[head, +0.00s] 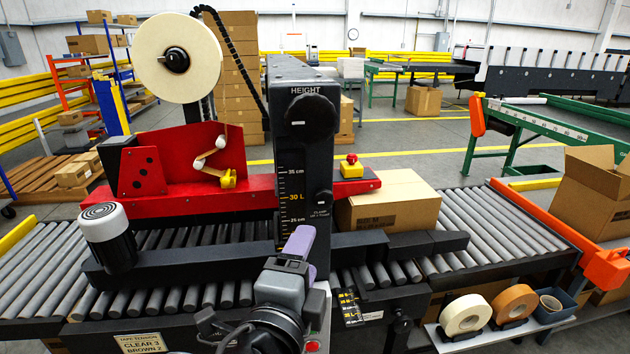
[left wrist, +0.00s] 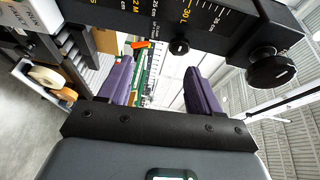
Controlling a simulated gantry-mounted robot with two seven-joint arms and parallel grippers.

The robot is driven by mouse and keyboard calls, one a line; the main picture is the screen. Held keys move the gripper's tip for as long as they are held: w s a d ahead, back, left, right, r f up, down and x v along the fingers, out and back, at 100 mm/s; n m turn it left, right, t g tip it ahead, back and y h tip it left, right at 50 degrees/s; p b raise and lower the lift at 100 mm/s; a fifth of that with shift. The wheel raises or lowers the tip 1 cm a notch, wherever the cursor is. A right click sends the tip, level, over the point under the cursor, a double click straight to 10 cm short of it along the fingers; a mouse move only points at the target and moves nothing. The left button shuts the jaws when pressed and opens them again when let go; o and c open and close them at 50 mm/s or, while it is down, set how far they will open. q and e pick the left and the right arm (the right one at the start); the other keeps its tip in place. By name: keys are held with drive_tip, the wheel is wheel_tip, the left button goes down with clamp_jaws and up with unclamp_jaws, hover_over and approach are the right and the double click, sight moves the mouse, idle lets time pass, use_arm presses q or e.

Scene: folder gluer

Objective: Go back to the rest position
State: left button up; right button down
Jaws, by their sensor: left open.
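My left gripper (head: 299,243) is at the bottom middle of the head view, its purple fingers in front of the black height column (head: 300,140). In the left wrist view the two purple fingers (left wrist: 160,85) stand wide apart with nothing between them. The gripper is open and empty. The column's scale and knobs rise just beyond it; whether it touches the column I cannot tell. My right gripper is in neither view.
A taped carton (head: 390,203) sits on the roller conveyor (head: 465,225) right of the column. A red tape head (head: 190,165) with a large tape roll (head: 178,57) is left. Spare tape rolls (head: 466,314) lie on a front shelf. An open carton (head: 592,195) stands far right.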

use_arm(q)
drive_tip(key=s+a+f+n+g+p, duration=0.25)
drive_tip(key=s+f+g+p, duration=0.2)
drive_tip(key=f, duration=0.65)
drive_tip(key=s+a+f+n+g+p, duration=0.1)
drive_tip(key=s+f+n+g+p, duration=0.4)
drive_tip(key=f, duration=0.5)
drive_tip(key=s+a+f+n+g+y+p, duration=0.1)
drive_tip(key=s+a+f+n+g+p, duration=0.2)
drive_tip(key=s+a, duration=0.4)
drive_tip(key=s+a+f+n+g+y+p, duration=0.15)
drive_tip(key=s+a+f+n+p, duration=0.3)
drive_tip(key=s, duration=0.45)
drive_tip(key=a+r+n+p, duration=0.1)
drive_tip(key=a+r+p, duration=0.1)
drive_tip(key=r+p, duration=1.7)
drive_tip(key=a+r+n+p, duration=0.2)
drive_tip(key=r+p, duration=1.6)
drive_tip(key=r, duration=0.3)
drive_tip(key=shift+t+y+p, duration=0.3)
drive_tip(key=shift+y+p, duration=0.1)
drive_tip(key=shift+y, duration=0.05)
